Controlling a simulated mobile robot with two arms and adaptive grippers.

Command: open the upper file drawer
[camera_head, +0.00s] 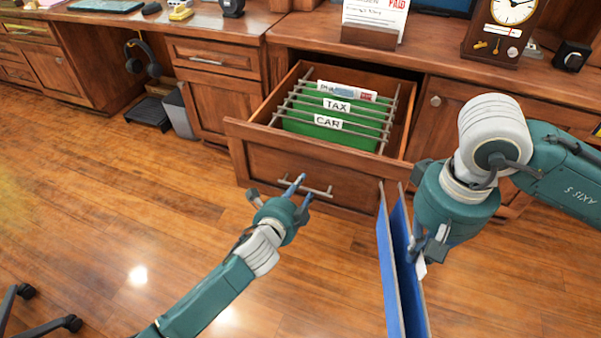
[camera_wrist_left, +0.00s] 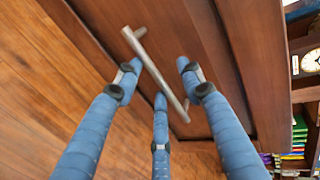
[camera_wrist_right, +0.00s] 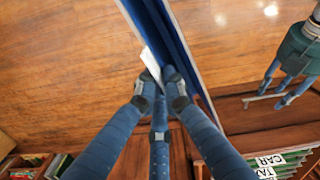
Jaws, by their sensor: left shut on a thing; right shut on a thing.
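The upper file drawer (camera_head: 262,168) stands pulled out, with green hanging folders (camera_head: 345,141) on rails inside, labelled TAX and CAR. Its metal bar handle (camera_head: 322,191) is on the front. My left gripper (camera_head: 297,187) is shut on this handle; the left wrist view shows the bar (camera_wrist_left: 158,75) between its blue fingers. My right gripper (camera_head: 418,246) is shut on a blue hanging folder (camera_head: 389,250), held upright to the right of the drawer front. In the right wrist view the fingers close at the folder's white tab (camera_wrist_right: 152,66).
A clock (camera_head: 497,28) and a letter holder (camera_head: 369,35) stand on the counter above. A closed cabinet (camera_head: 450,105) is right of the drawer. A grey bin (camera_head: 176,114) and a chair base (camera_head: 40,315) are at left. Wood floor in front is mostly clear.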

